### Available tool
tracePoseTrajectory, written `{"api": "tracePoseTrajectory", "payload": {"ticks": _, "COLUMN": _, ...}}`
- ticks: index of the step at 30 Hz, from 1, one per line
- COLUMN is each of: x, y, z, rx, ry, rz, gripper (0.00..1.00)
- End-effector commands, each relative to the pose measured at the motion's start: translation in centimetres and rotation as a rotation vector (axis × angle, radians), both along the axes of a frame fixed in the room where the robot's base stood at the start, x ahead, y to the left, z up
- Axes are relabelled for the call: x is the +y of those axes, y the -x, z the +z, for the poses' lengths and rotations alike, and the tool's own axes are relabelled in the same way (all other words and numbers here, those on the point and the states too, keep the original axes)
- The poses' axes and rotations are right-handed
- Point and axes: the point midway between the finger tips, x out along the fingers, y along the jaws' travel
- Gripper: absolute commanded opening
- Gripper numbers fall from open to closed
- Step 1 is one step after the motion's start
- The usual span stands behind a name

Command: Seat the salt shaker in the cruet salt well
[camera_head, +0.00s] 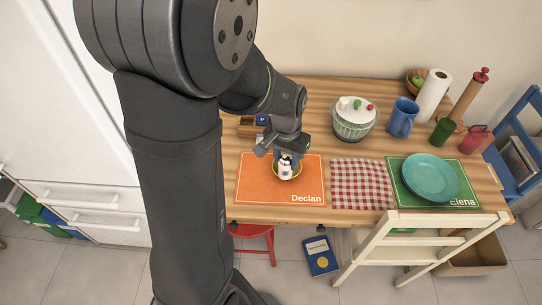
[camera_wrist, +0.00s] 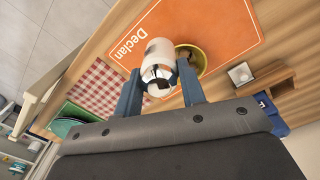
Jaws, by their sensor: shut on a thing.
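My gripper (camera_head: 287,152) is shut on a white salt shaker (camera_head: 285,167) with dark marks, just above or in front of a yellow bowl (camera_head: 297,174) on the orange Declan placemat. In the wrist view, the shaker (camera_wrist: 158,50) sits between the two blue-grey fingers of my gripper (camera_wrist: 160,88); the yellow bowl (camera_wrist: 200,58) is partly hidden behind it. The wooden cruet (camera_head: 246,131) is behind the placemat, partly covered by my arm. The wrist view shows the cruet (camera_wrist: 278,80) with a pale square (camera_wrist: 240,73) and a blue lettered piece (camera_wrist: 265,102).
The orange placemat (camera_head: 262,190) lies beside a red checked cloth (camera_head: 360,185). A teal plate (camera_head: 431,178) is on the green mat at right. A white-green lidded bowl (camera_head: 353,122), blue mug (camera_head: 403,117) and paper roll (camera_head: 433,97) stand behind. A cream chair (camera_head: 420,240) is in front.

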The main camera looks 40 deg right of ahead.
Motion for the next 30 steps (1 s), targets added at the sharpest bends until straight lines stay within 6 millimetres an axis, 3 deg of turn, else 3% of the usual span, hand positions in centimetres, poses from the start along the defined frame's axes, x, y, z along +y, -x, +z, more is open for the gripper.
{"api": "tracePoseTrajectory", "payload": {"ticks": 6, "x": -0.5, "y": 2.0, "z": 1.4, "rx": 0.000, "ry": 0.001, "rz": 0.014, "gripper": 0.08}}
{"api": "tracePoseTrajectory", "payload": {"ticks": 11, "x": -2.4, "y": -0.3, "z": 2.5, "rx": -0.001, "ry": 0.000, "rz": 0.159, "gripper": 0.08}}
{"api": "tracePoseTrajectory", "payload": {"ticks": 14, "x": -4.3, "y": -3.6, "z": 3.6, "rx": -0.001, "ry": -0.001, "rz": 0.331, "gripper": 0.08}}
{"api": "tracePoseTrajectory", "payload": {"ticks": 21, "x": -8.0, "y": -13.6, "z": 6.6, "rx": -0.004, "ry": -0.006, "rz": 0.827, "gripper": 0.08}}
{"api": "tracePoseTrajectory", "payload": {"ticks": 27, "x": -8.8, "y": -21.6, "z": 9.0, "rx": -0.004, "ry": -0.006, "rz": 1.216, "gripper": 0.08}}
{"api": "tracePoseTrajectory", "payload": {"ticks": 30, "x": -8.7, "y": -24.6, "z": 9.9, "rx": -0.005, "ry": -0.007, "rz": 1.368, "gripper": 0.08}}
